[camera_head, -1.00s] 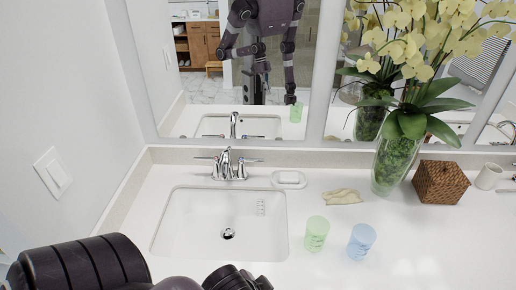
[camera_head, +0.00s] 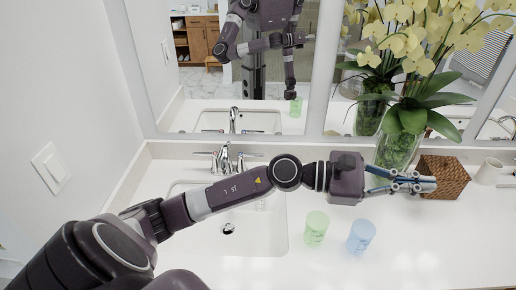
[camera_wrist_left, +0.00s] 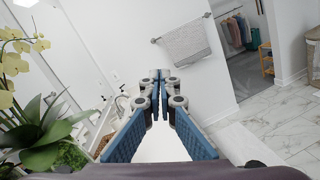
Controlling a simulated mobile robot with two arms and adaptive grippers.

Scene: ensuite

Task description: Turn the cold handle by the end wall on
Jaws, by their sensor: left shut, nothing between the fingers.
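The chrome faucet (camera_head: 225,160) stands behind the sink near the left end wall. Its left lever (camera_head: 203,153) points left and its right lever (camera_head: 250,155) points right. I cannot make out which one is marked cold. No water stream shows. My left arm crosses over the sink from the lower left, in front of the faucet. My left gripper (camera_head: 428,184) is shut and empty, far right of the faucet, in front of the wicker box. Its blue-padded fingers meet at the tips in the left wrist view (camera_wrist_left: 160,76). My right gripper is not directly in view.
The white sink (camera_head: 270,235) is partly hidden by my arm. A green cup (camera_head: 315,230) and a blue cup (camera_head: 361,237) stand right of it. Behind are an orchid vase (camera_head: 396,150), the wicker box (camera_head: 455,172) and a white cup (camera_head: 489,170). A mirror lines the back.

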